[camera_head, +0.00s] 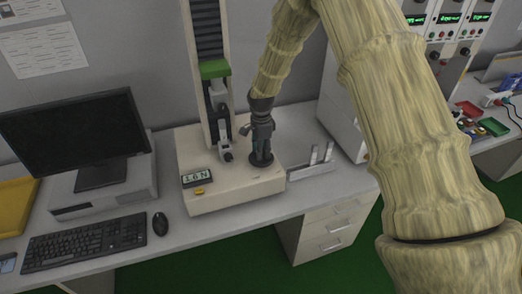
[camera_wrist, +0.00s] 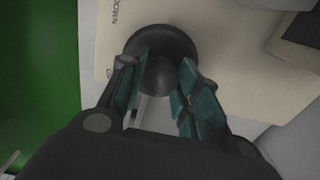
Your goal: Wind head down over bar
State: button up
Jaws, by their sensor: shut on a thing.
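A pale test stand (camera_head: 228,197) stands on the bench with a dark upright column (camera_head: 207,35). Its green head (camera_head: 214,69) is on the column, with a grey fitting (camera_head: 219,97) hanging below it. A small light fixture (camera_head: 226,155) sits on the base below the fitting; I cannot make out a separate bar there. My gripper (camera_head: 261,148) points down at the right of the base. In the wrist view, the fingers (camera_wrist: 160,80) are around a round black knob (camera_wrist: 163,38), beside the printed word DOWN. The fingers hide part of the knob.
The stand's display (camera_head: 195,180) shows a small reading in N, above a yellow button (camera_head: 199,191). A metal bracket (camera_head: 312,165) with two uprights lies right of the base. A monitor (camera_head: 75,138), keyboard (camera_head: 85,241) and mouse (camera_head: 160,224) are at the left.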

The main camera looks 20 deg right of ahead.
jog(key=n+b, duration=0.1)
jog(key=n, duration=0.3)
jog(key=shift+n, duration=0.3)
jog(key=n+b, duration=0.1)
jog(key=n, duration=0.3)
jog(key=shift+n, duration=0.3)
jog(key=n, duration=0.4)
jog(key=shift+n, duration=0.3)
jog(key=n, duration=0.3)
jog(key=shift+n+b, duration=0.3)
jog(key=n, duration=0.4)
jog(key=shift+n, duration=0.3)
jog(key=n, duration=0.3)
jog(key=shift+n, duration=0.3)
jog(key=n, duration=0.4)
jog(key=shift+d+n+p, duration=0.1)
jog(key=shift+n+p, duration=0.3)
jog(key=shift+n, duration=1.6)
